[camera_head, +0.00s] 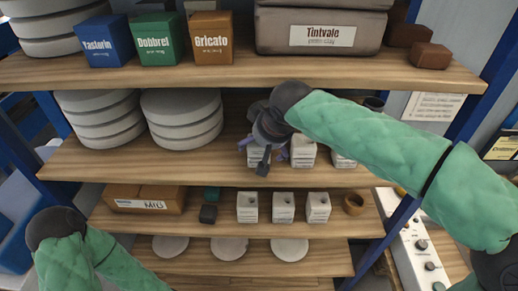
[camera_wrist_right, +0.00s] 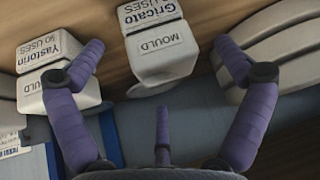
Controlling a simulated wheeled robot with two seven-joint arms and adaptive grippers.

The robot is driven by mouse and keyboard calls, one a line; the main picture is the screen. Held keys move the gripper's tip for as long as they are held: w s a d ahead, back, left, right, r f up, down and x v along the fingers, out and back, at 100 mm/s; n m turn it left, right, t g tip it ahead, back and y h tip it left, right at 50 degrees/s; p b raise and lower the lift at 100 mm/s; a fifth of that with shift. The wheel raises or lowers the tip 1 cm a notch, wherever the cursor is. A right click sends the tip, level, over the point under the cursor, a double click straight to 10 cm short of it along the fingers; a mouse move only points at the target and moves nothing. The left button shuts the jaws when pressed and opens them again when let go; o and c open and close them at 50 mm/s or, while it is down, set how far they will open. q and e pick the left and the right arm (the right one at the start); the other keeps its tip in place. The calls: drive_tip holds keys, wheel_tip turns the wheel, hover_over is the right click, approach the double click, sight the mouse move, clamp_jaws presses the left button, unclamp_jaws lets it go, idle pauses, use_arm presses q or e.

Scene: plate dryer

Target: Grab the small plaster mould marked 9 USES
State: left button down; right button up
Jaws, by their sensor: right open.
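Small white plaster moulds stand in a row on the middle shelf, including one (camera_head: 303,152) right of my right gripper and one (camera_head: 344,160) partly behind my arm. My right gripper (camera_head: 264,152) is open in front of this row, partly covering the leftmost mould. In the right wrist view, a mould marked Gricato (camera_wrist_right: 160,45) lies between the spread fingers, not gripped. A mould marked Yastorin (camera_wrist_right: 62,88) is at the left finger. Both use labels seem to end in 0; I cannot read a clear 9 USES. My left gripper is out of view.
More small moulds (camera_head: 283,207) stand on the shelf below, beside a brown ring (camera_head: 353,204) and a MUG box (camera_head: 145,199). Round mould stacks (camera_head: 182,118) stand left of my right gripper.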

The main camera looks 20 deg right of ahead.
drive_tip(key=x, duration=0.3)
drive_tip(key=shift+w+r, duration=0.1)
drive_tip(key=shift+w, duration=0.15)
drive_tip(key=shift+w+f, duration=0.2)
drive_tip(key=shift+f, duration=0.2)
drive_tip(key=shift+s, duration=0.1)
drive_tip(key=c, duration=1.4)
drive_tip(key=shift+c, duration=0.2)
